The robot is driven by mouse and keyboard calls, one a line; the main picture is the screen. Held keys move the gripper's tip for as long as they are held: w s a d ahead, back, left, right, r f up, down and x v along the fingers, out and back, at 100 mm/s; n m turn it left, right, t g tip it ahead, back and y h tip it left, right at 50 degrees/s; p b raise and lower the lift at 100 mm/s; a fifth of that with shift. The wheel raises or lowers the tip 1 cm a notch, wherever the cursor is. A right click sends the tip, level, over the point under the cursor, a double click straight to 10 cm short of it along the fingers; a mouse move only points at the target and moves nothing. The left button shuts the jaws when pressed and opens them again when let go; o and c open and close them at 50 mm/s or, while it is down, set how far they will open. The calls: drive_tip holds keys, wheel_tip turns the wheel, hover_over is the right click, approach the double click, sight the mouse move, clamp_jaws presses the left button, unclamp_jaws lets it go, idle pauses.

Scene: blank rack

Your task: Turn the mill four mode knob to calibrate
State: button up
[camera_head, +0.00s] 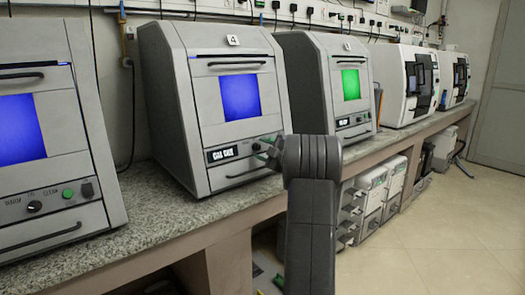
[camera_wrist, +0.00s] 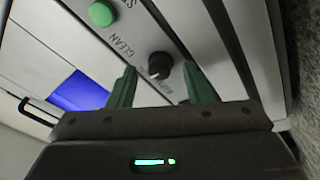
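Mill four (camera_head: 183,110) is the grey machine marked 4, with a blue window, in the middle left of the head view. Its mode knob (camera_wrist: 160,66) is black and round with a light pointer mark, beside the word CLEAN and a green button (camera_wrist: 103,13) in the wrist view. My gripper (camera_wrist: 159,67) is open, its two green fingers on either side of the knob with visible gaps; contact is not seen. In the head view my gripper (camera_head: 268,150) is at the mill's lower front panel, and my arm hides the knob there. A small display (camera_head: 221,154) has unclear lettering.
Another mill (camera_head: 350,90) with a green window stands to the right, and one with a blue window (camera_head: 20,130) at the left. All stand on a speckled counter (camera_head: 150,215). Tiled floor (camera_head: 450,230) is open at the right.

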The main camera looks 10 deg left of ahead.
drive_tip(key=p+v, duration=0.1)
drive_tip(key=v, duration=1.2)
drive_tip(key=shift+s+d, duration=0.2)
drive_tip(key=shift+d, duration=0.15)
drive_tip(key=shift+a, duration=0.1)
drive_tip(key=b+x, duration=0.1)
drive_tip(key=x, duration=1.2)
drive_tip(key=shift+w+a, duration=0.2)
drive_tip(key=shift+a, duration=0.15)
